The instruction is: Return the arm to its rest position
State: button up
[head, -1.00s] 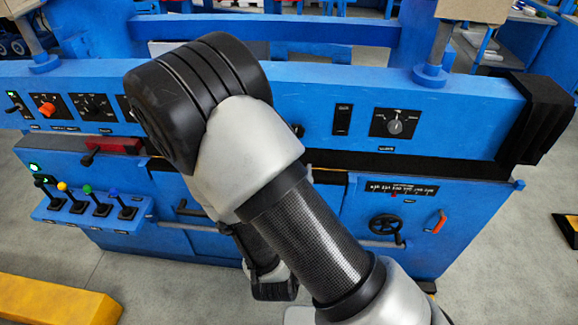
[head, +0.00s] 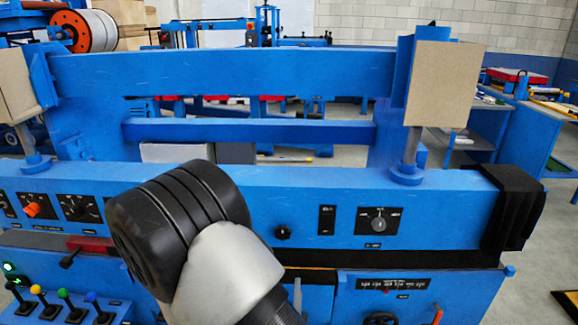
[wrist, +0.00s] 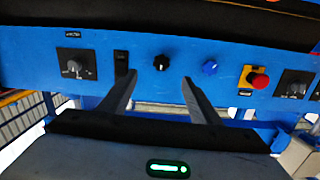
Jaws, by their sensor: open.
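My gripper (wrist: 160,98) shows in the wrist view with its two dark fingers apart and nothing between them. Beyond the fingers is the blue control panel of the machine. In the head view my arm's black and white elbow stands in front of the panel; my gripper is out of sight there. The blue machine (head: 230,75) spans the head view, with its front panel (head: 455,210) behind my arm.
The panel carries a grey selector knob (head: 378,224) and an orange knob (head: 31,210). Several coloured levers (head: 71,306) stand at the lower left. A red emergency button (wrist: 259,81) shows in the wrist view.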

jog(key=w+r+m+g+y+p, duration=0.25)
jog(key=w+r+g+p, duration=0.2)
jog(key=r, duration=0.35)
jog(key=s+d+r+n+g+y+p, duration=0.1)
jog(key=s+d+r+n+g+p, duration=0.15)
jog(key=r, duration=0.75)
jog(key=s+d+r+g+h+p, duration=0.1)
jog(key=s+d+r+g, duration=0.1)
jog(key=s+d+r, duration=0.3)
jog(key=s+d+r+n+g+h+p, duration=0.1)
jog(key=s+d+r+g, duration=0.1)
jog(key=s+d+r, duration=0.4)
jog(key=s+d, duration=0.4)
jog(key=s, duration=0.2)
jog(key=shift+g, duration=0.3)
jog(key=shift+a+h, duration=0.1)
jog(key=shift+h, duration=0.15)
